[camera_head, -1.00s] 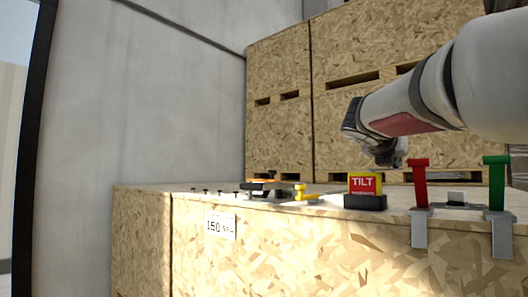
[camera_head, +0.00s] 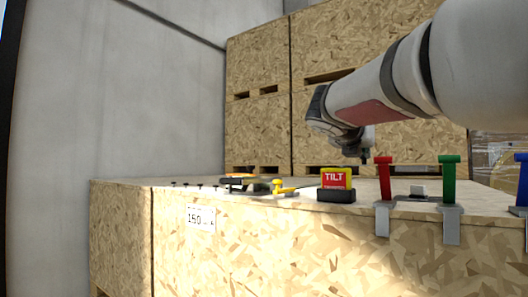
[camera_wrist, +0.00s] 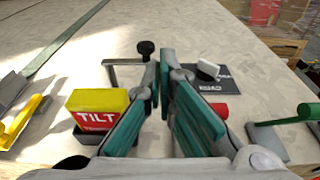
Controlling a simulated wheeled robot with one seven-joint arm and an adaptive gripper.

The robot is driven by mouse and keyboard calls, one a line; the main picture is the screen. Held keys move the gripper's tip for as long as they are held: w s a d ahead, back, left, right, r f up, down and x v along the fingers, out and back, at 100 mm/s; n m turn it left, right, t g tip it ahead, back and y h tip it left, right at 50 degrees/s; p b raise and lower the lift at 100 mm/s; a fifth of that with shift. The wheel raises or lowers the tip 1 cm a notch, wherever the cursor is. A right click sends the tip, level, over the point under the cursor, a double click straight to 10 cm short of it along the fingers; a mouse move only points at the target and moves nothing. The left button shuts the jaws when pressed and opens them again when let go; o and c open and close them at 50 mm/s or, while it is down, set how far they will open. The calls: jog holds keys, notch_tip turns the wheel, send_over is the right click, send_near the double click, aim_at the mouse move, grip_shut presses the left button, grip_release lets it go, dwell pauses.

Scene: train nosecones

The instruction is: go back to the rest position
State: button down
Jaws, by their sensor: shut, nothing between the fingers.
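My gripper (camera_head: 364,158) hangs at the end of my arm, above the wooden crate top, between the yellow and red TILT block and the red handle. In the wrist view my gripper (camera_wrist: 164,72) has its teal-padded fingers brought together at the tips, with nothing held. The TILT block (camera_head: 336,178) sits in a black holder on the crate top; it also shows left of the fingers in the wrist view (camera_wrist: 97,108). The rest position itself is not marked in view.
A red handle (camera_head: 383,178) and a green handle (camera_head: 448,180) stand on brackets at the crate's front edge. A yellow handle (camera_head: 280,187) and black knobs lie left. Stacked wooden crates (camera_head: 258,125) stand behind. A grey wall (camera_head: 110,90) is left.

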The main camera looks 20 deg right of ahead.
jog(key=v, duration=0.7)
jog(key=shift+s+b, duration=0.3)
jog(key=shift+s, duration=0.2)
